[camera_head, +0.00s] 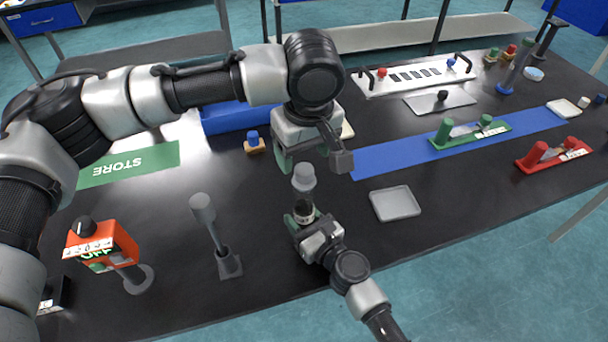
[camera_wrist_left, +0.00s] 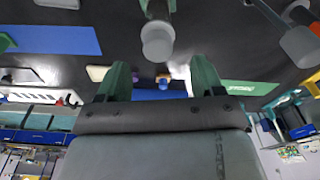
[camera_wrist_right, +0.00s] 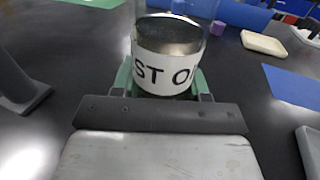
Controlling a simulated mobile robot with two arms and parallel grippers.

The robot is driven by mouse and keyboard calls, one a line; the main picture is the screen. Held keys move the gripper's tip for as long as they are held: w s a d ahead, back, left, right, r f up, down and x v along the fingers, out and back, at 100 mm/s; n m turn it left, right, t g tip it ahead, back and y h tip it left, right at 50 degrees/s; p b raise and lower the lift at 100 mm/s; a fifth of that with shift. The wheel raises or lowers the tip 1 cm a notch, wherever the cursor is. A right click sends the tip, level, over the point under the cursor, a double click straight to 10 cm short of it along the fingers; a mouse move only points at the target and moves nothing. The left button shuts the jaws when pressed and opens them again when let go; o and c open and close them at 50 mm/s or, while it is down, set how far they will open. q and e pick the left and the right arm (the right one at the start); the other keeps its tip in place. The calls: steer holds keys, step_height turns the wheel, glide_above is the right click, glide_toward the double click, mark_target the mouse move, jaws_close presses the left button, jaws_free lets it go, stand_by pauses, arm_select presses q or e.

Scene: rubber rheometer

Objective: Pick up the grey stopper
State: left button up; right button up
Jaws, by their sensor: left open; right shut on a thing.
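The grey stopper (camera_head: 303,178) sits on top of a clear bottle (camera_head: 304,207) with a white label. It also shows in the left wrist view (camera_wrist_left: 157,42), just beyond and between my left fingers. My left gripper (camera_head: 313,164) is open and empty, above and close to the stopper. My right gripper (camera_head: 305,222) is shut on the bottle and holds it upright. In the right wrist view, the bottle (camera_wrist_right: 165,60) stands between the fingers, its label partly reading "ST O". The stopper is outside that view.
A grey post (camera_head: 213,235) and an orange switch box (camera_head: 103,245) stand at the left. A grey tray (camera_head: 395,203) lies right of the bottle. A blue-topped piece (camera_head: 254,143) is left of my left gripper. The dark table is clear around the bottle.

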mark_target(304, 168)
arm_select(q)
steer(key=shift+w+f, duration=0.15)
steer(key=shift+f, duration=1.2)
steer(key=shift+w+f, duration=0.15)
steer(key=shift+f, duration=1.15)
steer(key=c, duration=1)
step_height(304, 168, up, 15)
arm_select(e)
steer(key=o, duration=1.1)
steer(key=shift+c, duration=0.2)
